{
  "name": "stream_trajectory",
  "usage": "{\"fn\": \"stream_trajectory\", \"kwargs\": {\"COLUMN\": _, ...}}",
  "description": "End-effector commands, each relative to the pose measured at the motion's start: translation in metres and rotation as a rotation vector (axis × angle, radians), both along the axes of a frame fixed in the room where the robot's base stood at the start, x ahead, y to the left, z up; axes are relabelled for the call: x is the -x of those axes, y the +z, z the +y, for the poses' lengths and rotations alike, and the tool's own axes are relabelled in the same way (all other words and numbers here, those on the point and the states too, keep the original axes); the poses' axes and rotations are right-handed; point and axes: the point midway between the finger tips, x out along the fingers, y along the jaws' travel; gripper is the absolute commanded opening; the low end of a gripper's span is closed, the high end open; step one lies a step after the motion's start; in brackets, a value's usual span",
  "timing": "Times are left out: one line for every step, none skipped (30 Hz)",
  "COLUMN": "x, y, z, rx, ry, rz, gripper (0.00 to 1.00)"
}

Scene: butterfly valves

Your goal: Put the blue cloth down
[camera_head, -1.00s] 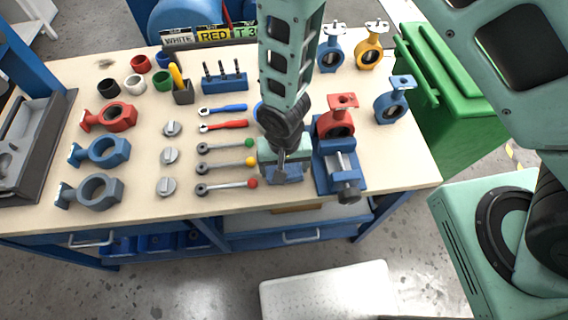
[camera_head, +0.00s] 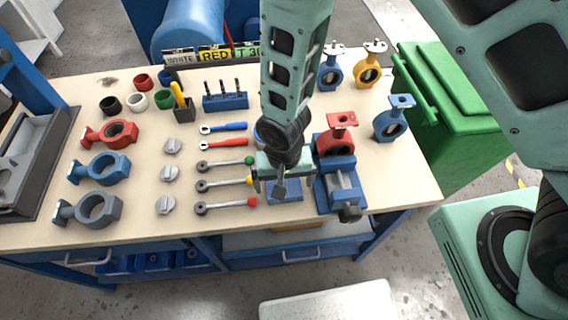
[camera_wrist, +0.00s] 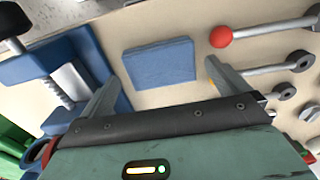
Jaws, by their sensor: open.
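The blue cloth (camera_wrist: 160,64) lies flat on the bench top as a folded rectangle, seen in the wrist view. In the head view the blue cloth (camera_head: 287,190) shows partly, with my gripper in front of it. My gripper (camera_wrist: 158,82) is open and empty. Its two fingers stand apart on either side of the cloth's lower edge in the wrist view, and no finger visibly touches it. In the head view my gripper (camera_head: 282,185) is above the bench between the levers and the vise. The height above the cloth is hard to tell.
A blue vise (camera_head: 341,188) stands close to the right of my gripper, with a red valve (camera_head: 338,140) behind it. Levers with coloured knobs, including a red-knobbed lever (camera_head: 225,206), lie close to the left. The bench's front edge is near the cloth.

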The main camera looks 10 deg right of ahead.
Motion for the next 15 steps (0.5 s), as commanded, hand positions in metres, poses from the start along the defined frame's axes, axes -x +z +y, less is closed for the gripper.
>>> {"fn": "stream_trajectory", "kwargs": {"x": -0.001, "y": 0.009, "z": 0.001, "rx": -0.004, "ry": -0.001, "rz": -0.003, "gripper": 1.0}}
{"fn": "stream_trajectory", "kwargs": {"x": -0.001, "y": 0.014, "z": 0.001, "rx": -0.003, "ry": -0.001, "rz": -0.003, "gripper": 1.0}}
{"fn": "stream_trajectory", "kwargs": {"x": -0.001, "y": 0.021, "z": 0.001, "rx": -0.004, "ry": 0.0, "rz": -0.004, "gripper": 1.0}}
{"fn": "stream_trajectory", "kwargs": {"x": -0.001, "y": 0.027, "z": 0.001, "rx": -0.004, "ry": 0.0, "rz": -0.004, "gripper": 1.0}}
{"fn": "stream_trajectory", "kwargs": {"x": -0.001, "y": 0.032, "z": 0.001, "rx": -0.005, "ry": 0.0, "rz": -0.004, "gripper": 1.0}}
{"fn": "stream_trajectory", "kwargs": {"x": -0.001, "y": 0.04, "z": 0.001, "rx": -0.004, "ry": 0.0, "rz": -0.004, "gripper": 1.0}}
{"fn": "stream_trajectory", "kwargs": {"x": -0.001, "y": 0.046, "z": 0.001, "rx": -0.005, "ry": 0.0, "rz": -0.004, "gripper": 1.0}}
{"fn": "stream_trajectory", "kwargs": {"x": 0.0, "y": 0.051, "z": 0.001, "rx": -0.004, "ry": 0.0, "rz": -0.003, "gripper": 1.0}}
{"fn": "stream_trajectory", "kwargs": {"x": 0.0, "y": 0.058, "z": 0.001, "rx": -0.004, "ry": 0.0, "rz": -0.004, "gripper": 1.0}}
{"fn": "stream_trajectory", "kwargs": {"x": 0.0, "y": 0.064, "z": 0.001, "rx": -0.003, "ry": 0.001, "rz": -0.003, "gripper": 1.0}}
{"fn": "stream_trajectory", "kwargs": {"x": 0.0, "y": 0.069, "z": 0.001, "rx": -0.004, "ry": 0.001, "rz": -0.004, "gripper": 1.0}}
{"fn": "stream_trajectory", "kwargs": {"x": 0.0, "y": 0.075, "z": 0.001, "rx": -0.003, "ry": 0.001, "rz": -0.002, "gripper": 1.0}}
{"fn": "stream_trajectory", "kwargs": {"x": 0.0, "y": 0.079, "z": 0.001, "rx": -0.004, "ry": 0.001, "rz": -0.003, "gripper": 1.0}}
{"fn": "stream_trajectory", "kwargs": {"x": 0.0, "y": 0.083, "z": 0.001, "rx": -0.003, "ry": 0.001, "rz": -0.002, "gripper": 1.0}}
{"fn": "stream_trajectory", "kwargs": {"x": 0.0, "y": 0.087, "z": 0.001, "rx": -0.003, "ry": 0.001, "rz": -0.002, "gripper": 1.0}}
